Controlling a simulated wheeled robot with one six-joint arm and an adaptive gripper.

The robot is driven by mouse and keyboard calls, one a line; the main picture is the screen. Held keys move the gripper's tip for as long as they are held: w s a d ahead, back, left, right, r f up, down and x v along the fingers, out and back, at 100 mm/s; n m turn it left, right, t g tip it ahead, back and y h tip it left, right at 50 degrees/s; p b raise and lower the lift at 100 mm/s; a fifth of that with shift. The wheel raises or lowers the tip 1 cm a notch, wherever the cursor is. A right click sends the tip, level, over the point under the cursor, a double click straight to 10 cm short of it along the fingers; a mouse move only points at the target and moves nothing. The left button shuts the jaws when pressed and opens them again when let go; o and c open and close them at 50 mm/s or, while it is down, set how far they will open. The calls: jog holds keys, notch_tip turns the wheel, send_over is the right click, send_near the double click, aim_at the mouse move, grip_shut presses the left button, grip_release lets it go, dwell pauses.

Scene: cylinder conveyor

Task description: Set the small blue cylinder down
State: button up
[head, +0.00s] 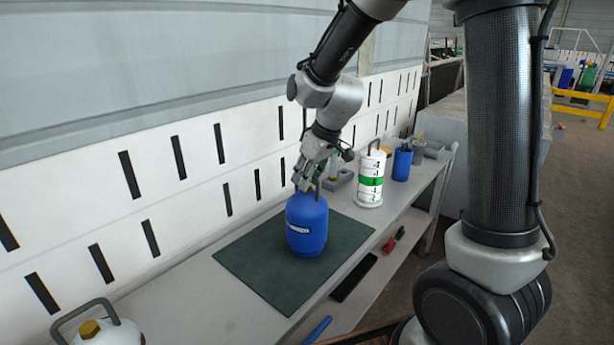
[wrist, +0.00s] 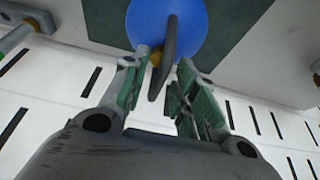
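The small blue cylinder (head: 306,228) stands upright on the dark green mat (head: 262,268) on the bench, with a pale label on its side. Its top shows as a blue disc (wrist: 188,25) in the wrist view, with a brass valve (wrist: 155,57) and a dark handle (wrist: 168,45). My gripper (head: 308,182) is at the cylinder's top, by the handle. In the wrist view my gripper's two fingers (wrist: 164,70) are apart on either side of the handle, with gaps visible; it looks open. The valve is partly hidden.
A white cylinder with a green band (head: 370,182) stands behind right of the mat, with a dark blue container (head: 402,164) beyond it. A white cylinder (head: 105,330) with a handle is at front left. A slotted wall (head: 200,180) runs behind. Bare bench (head: 205,305) lies left of the mat.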

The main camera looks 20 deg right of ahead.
jog(key=v, duration=1.1)
jog(key=s+d+m, duration=0.2)
jog(key=s+d, duration=0.2)
jog(key=s, duration=0.3)
jog(key=s+d+r+m+h, duration=0.1)
jog(key=s+d+m, duration=0.1)
jog(key=s+d, duration=0.3)
jog(key=s+d+r+m+h, duration=0.1)
jog(key=s+d, duration=0.3)
jog(key=s, duration=0.7)
jog(key=shift+d+m+t, duration=0.3)
jog(key=shift+d+m, duration=0.05)
jog(key=shift+m, duration=0.55)
jog(key=shift+d, duration=0.1)
